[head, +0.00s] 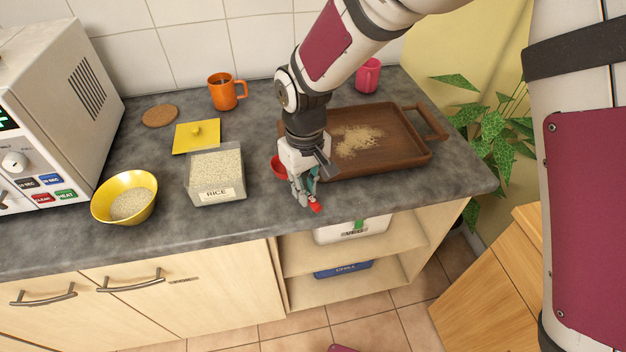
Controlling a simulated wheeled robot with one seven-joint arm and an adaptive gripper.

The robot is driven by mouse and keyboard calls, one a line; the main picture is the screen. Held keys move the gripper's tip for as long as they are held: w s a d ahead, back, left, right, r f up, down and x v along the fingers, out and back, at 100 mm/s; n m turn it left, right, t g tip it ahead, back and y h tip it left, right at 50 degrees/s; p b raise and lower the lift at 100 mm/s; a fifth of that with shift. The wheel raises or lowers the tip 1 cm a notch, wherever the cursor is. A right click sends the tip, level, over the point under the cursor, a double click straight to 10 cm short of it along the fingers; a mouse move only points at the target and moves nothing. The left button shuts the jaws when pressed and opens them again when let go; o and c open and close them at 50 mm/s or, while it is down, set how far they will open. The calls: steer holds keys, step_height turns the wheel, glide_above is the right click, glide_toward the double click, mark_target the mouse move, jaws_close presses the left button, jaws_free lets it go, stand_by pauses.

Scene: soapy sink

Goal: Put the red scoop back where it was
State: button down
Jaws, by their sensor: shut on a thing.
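My gripper (308,196) is shut on the red scoop (278,167) near the front of the grey counter, between the rice box and the wooden tray. The scoop's red bowl shows left of my fingers and a red end shows at the fingertips. The middle of the scoop is hidden by my gripper. Whether it touches the counter I cannot tell. The clear box marked RICE (215,175) stands to the left, open and full of pale grains.
A yellow lid (197,136), cork coaster (159,116) and orange mug (225,92) lie behind the box. A yellow bowl (125,198) of grains stands by the microwave (60,95). The brown tray (412,155) holds spilled grains; a pink mug (368,76) stands behind.

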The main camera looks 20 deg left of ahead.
steer(key=shift+f+p, duration=0.3)
steer(key=shift+f, duration=1.45)
steer(key=shift+f, duration=0.15)
steer(key=c, duration=1.6)
jaws_free()
